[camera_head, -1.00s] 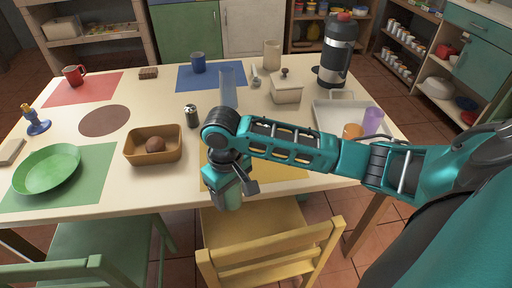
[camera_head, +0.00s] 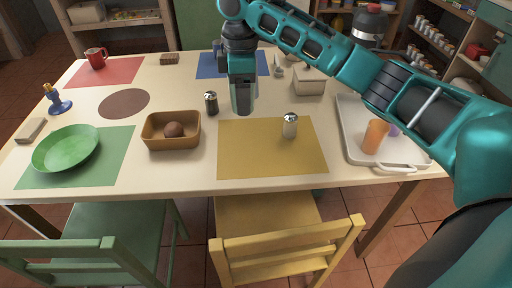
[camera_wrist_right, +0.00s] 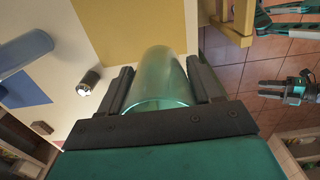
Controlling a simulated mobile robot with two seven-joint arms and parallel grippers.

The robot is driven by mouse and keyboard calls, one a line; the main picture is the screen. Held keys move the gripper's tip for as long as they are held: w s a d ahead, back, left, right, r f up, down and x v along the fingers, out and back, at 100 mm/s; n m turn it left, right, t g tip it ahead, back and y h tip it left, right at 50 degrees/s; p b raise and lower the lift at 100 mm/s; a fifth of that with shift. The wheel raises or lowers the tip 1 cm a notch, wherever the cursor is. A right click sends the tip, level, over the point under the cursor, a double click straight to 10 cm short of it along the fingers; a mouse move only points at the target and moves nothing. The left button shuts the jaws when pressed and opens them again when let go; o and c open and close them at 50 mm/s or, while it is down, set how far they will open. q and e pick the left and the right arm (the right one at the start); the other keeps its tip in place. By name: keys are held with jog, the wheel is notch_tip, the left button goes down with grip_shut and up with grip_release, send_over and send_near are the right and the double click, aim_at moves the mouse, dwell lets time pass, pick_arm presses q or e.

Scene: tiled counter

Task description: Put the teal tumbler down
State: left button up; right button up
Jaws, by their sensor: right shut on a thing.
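The teal tumbler (camera_wrist_right: 160,78) is see-through and sits between the two dark fingers of my right gripper (camera_wrist_right: 158,92) in the right wrist view, its rim toward the camera. In the head view my right gripper (camera_head: 242,88) points down over the table, just behind the yellow mat (camera_head: 272,148). The tumbler (camera_head: 243,100) shows only partly between the fingers there. I cannot tell the gap under it. A dark gripper-like shape (camera_wrist_right: 290,90), probably my left gripper, shows at the right of the wrist view; its jaws are unclear.
A white-bodied shaker (camera_head: 290,125) stands on the yellow mat, and a dark shaker (camera_head: 211,103) left of my gripper. A brown basket (camera_head: 172,145) is further left. A tray (camera_head: 357,140) with an orange cup (camera_head: 375,136) is right. The mat's front is clear.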

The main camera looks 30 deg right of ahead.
notch_tip(320, 180, down, 17)
jog(key=b, duration=0.2)
jog(key=shift+f+b, duration=0.1)
jog(key=shift+b, duration=0.3)
pick_arm(q)
jog(key=shift+w+d+f+h, duration=0.35)
jog(key=shift+w+d, duration=0.2)
jog(key=shift+d, duration=0.15)
pick_arm(e)
jog(key=shift+f, duration=0.2)
jog(key=o, duration=1)
jog(key=shift+f, duration=0.1)
pick_arm(q)
jog(key=shift+f, duration=0.1)
pick_arm(e)
jog(key=shift+o, duration=0.2)
pick_arm(q)
jog(key=shift+s+a+r+p, duration=0.35)
jog(key=shift+a+p, duration=0.1)
jog(key=shift+p, duration=0.65)
pick_arm(e)
notch_tip(320, 180, up, 12)
